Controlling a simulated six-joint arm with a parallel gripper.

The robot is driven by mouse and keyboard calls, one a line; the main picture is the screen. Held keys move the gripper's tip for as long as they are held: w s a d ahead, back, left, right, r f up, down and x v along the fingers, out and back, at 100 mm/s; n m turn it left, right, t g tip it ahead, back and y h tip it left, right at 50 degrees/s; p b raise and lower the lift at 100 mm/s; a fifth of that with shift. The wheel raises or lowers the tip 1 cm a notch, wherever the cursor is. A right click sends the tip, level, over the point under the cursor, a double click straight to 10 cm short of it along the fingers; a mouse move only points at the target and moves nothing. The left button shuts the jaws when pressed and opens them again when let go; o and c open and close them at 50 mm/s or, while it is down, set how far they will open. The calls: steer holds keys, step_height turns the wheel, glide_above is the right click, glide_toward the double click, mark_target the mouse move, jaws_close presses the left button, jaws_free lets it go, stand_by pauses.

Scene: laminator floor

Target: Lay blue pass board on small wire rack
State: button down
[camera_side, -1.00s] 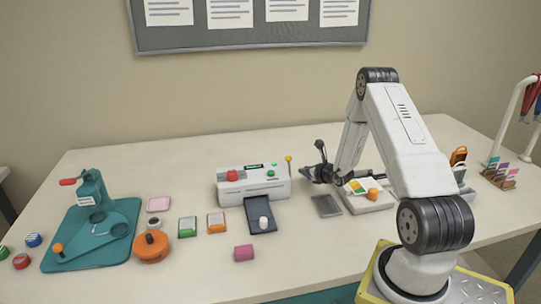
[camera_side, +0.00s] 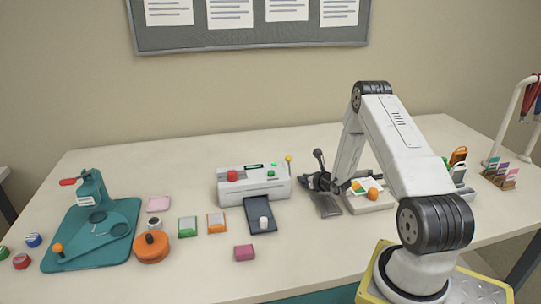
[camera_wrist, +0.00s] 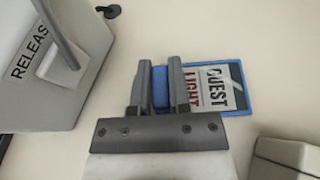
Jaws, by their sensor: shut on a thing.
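The blue pass board (camera_wrist: 245,90), with a printed "GUEST LIGHT" face and a blue edge, is in the wrist view. Its blue grip part stands between the fingers of my gripper (camera_wrist: 160,88), which is shut on it. The board is mostly hidden there by the gripper. The rack cannot be made out in the wrist view, so I cannot tell whether board and rack touch.
Table in front of the rack is clear.

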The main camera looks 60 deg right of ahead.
steer(key=shift+f, duration=0.1)
steer(key=c, duration=0.6)
jaws_free()
steer(key=shift+v, duration=6.05)
steer(key=shift+w+a, duration=0.1)
